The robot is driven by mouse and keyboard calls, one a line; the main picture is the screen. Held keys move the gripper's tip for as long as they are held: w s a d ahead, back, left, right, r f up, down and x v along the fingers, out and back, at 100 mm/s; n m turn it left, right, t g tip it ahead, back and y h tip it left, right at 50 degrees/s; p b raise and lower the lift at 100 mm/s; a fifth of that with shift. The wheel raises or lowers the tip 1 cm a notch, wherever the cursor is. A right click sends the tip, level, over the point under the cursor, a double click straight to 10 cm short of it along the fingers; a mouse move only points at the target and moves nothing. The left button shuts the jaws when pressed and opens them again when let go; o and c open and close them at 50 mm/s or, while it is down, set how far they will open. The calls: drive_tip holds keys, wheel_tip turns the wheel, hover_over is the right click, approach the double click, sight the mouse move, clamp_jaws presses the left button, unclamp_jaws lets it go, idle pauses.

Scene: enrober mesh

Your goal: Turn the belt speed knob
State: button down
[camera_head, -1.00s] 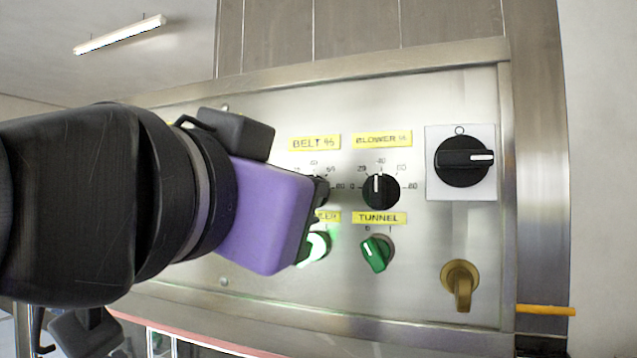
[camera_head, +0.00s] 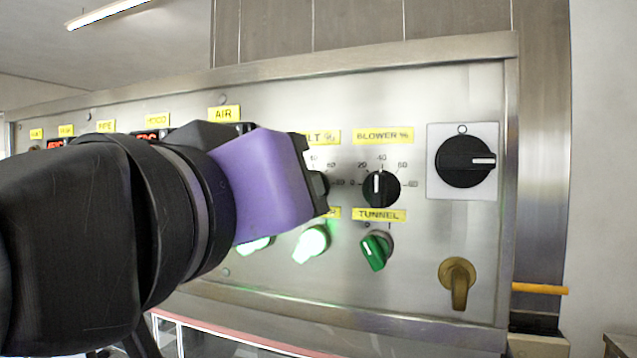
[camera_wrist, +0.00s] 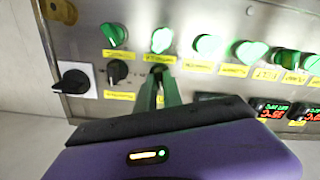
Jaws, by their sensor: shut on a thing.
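The belt speed knob (camera_head: 320,184) is a black dial under the partly hidden yellow BELT label (camera_head: 324,137). My gripper (camera_head: 318,186), with its purple body, reaches in from the left and hides most of the knob. In the wrist view the two greenish fingers (camera_wrist: 157,88) close around the belt knob (camera_wrist: 158,71) against the panel. My gripper is shut on the knob. The knob's pointer is hidden, so its setting cannot be read.
The blower knob (camera_head: 381,188) stands close at the right. Below are a green tunnel switch (camera_head: 376,251) and a lit green switch (camera_head: 312,241). A black rotary switch (camera_head: 464,161) and a brass handle (camera_head: 458,283) are farther right. Red displays (camera_wrist: 270,111) show in the wrist view.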

idle(0.4)
drive_tip(key=c, duration=1.5)
unclamp_jaws()
drive_tip(key=shift+s, duration=0.1)
drive_tip(key=b+v, duration=0.2)
drive_tip(key=v, duration=0.5)
drive_tip(key=shift+s+a, duration=0.15)
drive_tip(key=shift+s, duration=0.15)
